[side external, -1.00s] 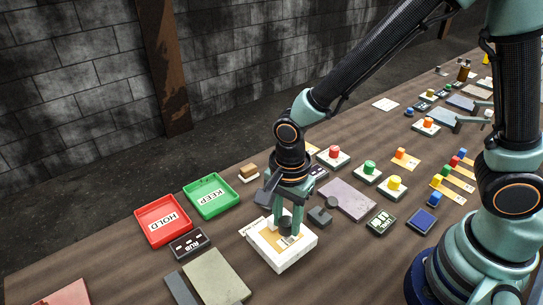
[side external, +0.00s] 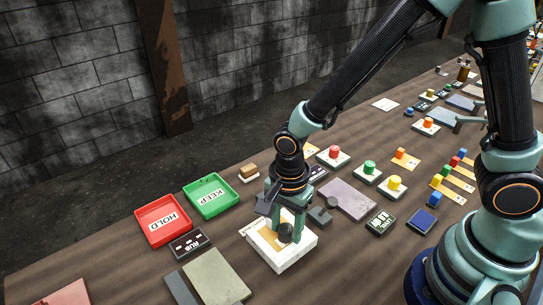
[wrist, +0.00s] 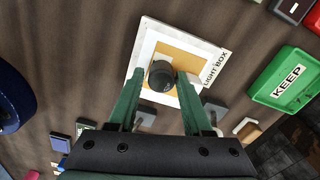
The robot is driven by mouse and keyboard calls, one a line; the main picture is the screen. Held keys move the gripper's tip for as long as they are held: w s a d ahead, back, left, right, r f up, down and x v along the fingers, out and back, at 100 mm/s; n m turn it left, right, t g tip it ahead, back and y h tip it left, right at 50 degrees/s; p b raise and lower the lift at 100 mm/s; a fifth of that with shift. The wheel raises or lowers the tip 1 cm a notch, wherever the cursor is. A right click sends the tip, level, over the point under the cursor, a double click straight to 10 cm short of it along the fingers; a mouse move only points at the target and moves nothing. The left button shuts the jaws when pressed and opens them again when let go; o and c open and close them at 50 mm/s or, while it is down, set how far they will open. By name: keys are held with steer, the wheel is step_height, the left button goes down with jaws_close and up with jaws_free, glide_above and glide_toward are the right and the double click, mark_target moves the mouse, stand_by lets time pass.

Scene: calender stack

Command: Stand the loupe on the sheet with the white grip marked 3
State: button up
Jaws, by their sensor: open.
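The loupe, a short dark round piece (side external: 285,235), stands upright on the white light box (side external: 300,253). It also shows in the wrist view (wrist: 160,77), over a tan sheet (wrist: 188,52) on the box top. My gripper (side external: 286,223) is open. Its two green fingers come down on either side of the loupe, with a gap visible on the left in the wrist view. I cannot make out a white grip marked 3 on any sheet; the marks are too small or hidden.
A grey slab (side external: 215,278) lies at the front. Blocks with red (side external: 333,152), green (side external: 369,167) and yellow (side external: 394,183) knobs stand to the right.

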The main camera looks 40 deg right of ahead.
mark_target(287, 228)
step_height(287, 228, up, 12)
steer(key=s+d+r+n+t, duration=0.1)
steer(key=d+r+n+t, duration=0.4)
steer(key=d+r+n, duration=0.4)
steer(key=d+n, duration=0.6)
steer(key=d, duration=0.1)
steer(key=shift+t, duration=0.3)
steer(key=shift+s+r, duration=0.1)
